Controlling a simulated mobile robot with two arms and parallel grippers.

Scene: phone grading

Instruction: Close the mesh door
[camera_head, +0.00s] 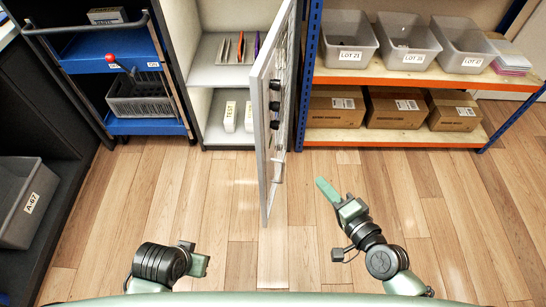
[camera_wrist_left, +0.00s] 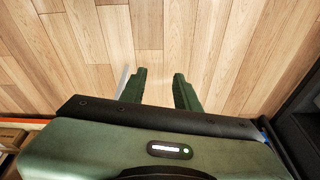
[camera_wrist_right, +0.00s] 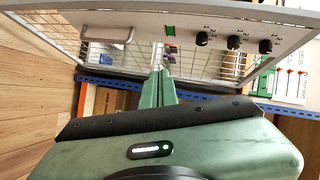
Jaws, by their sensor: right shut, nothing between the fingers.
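The mesh door (camera_head: 263,130) stands wide open in the head view, swung out from the grey cabinet (camera_head: 222,75) towards me and seen nearly edge-on. Its face with black knobs, wire mesh and a pull handle (camera_wrist_right: 122,38) fills the top of the right wrist view, where the door frame (camera_wrist_right: 270,17) also shows. My right gripper (camera_head: 320,182) is shut and empty, to the right of the door on the knob side; contact is not visible. My left gripper (camera_wrist_left: 158,74) is open and empty above the floor, left of the door.
Right of the door is a blue-framed rack (camera_head: 310,70) with grey bins (camera_head: 345,52) and cardboard boxes (camera_head: 395,118). Left of the cabinet stands a blue cart (camera_head: 145,127) holding a dark crate (camera_head: 148,105). Wooden floor (camera_head: 195,195) is clear on both sides of the door.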

